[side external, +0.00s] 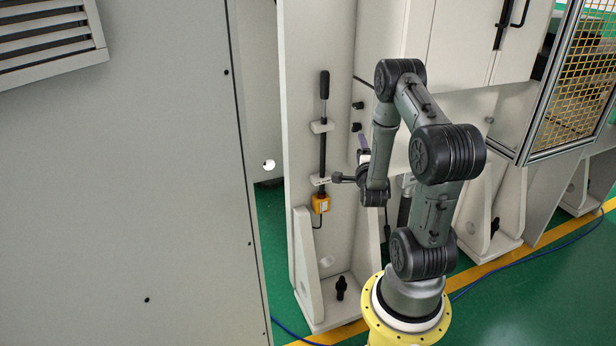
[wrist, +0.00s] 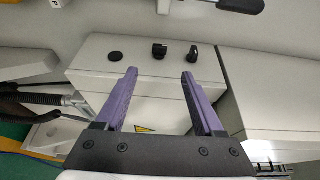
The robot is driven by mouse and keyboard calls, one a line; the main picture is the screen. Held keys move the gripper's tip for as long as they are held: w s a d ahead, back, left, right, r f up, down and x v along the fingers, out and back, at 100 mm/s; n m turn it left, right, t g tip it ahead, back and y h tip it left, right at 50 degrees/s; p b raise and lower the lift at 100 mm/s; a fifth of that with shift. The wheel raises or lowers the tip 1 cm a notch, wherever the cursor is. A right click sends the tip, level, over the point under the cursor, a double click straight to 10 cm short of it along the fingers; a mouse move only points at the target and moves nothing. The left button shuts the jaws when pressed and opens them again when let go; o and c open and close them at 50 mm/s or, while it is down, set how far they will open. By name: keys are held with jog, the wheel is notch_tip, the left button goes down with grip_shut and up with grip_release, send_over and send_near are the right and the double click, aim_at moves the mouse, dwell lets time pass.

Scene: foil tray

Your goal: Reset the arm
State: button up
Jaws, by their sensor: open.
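My gripper (wrist: 160,98) shows in the wrist view with two purple fingers spread apart and nothing between them. In the side external view my gripper (side external: 363,143) is small and partly hidden by my own arm, close to the pale machine column (side external: 303,112). Beyond the fingers in the wrist view is a pale box (wrist: 125,82) with a row of black knobs (wrist: 160,51) along its upper part. I cannot tell the gap between the fingers and the box. No foil tray shows in either view.
A black-handled lever (side external: 324,90) and an orange switch box (side external: 320,203) are on the column. A large grey cabinet (side external: 120,190) fills the left. A yellow mesh guard (side external: 575,85) stands at the upper right. Green floor (side external: 560,290) is open at the lower right, with a blue cable (side external: 530,252).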

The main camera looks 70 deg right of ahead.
jog(key=shift+w, duration=0.1)
jog(key=w+a+r+n+t+y, duration=0.2)
jog(key=w+a+r+n+y, duration=0.15)
jog(key=w, duration=0.25)
jog(key=w+a+r+n+t+y, duration=0.1)
jog(key=w+a+r+n+y, duration=0.15)
jog(key=w+a+n, duration=0.3)
jog(key=w+a+r+n+y, duration=0.35)
jog(key=a+n, duration=0.25)
jog(key=a, duration=0.5)
jog(key=s+a+r+n+g+y, duration=0.1)
jog(key=s+a+r+n+y, duration=0.15)
jog(key=s+a+n, duration=0.35)
jog(key=s+a+r+n+y, duration=0.1)
jog(key=a+n+y, duration=0.2)
jog(key=a, duration=0.5)
jog(key=s+a+n+g+y, duration=0.1)
jog(key=s+a+n+g, duration=0.2)
jog(key=s, duration=0.9)
jog(key=a+n, duration=0.3)
jog(key=n, duration=0.1)
jog(key=shift+s+a+r+y, duration=0.2)
jog(key=shift+s+y, duration=0.1)
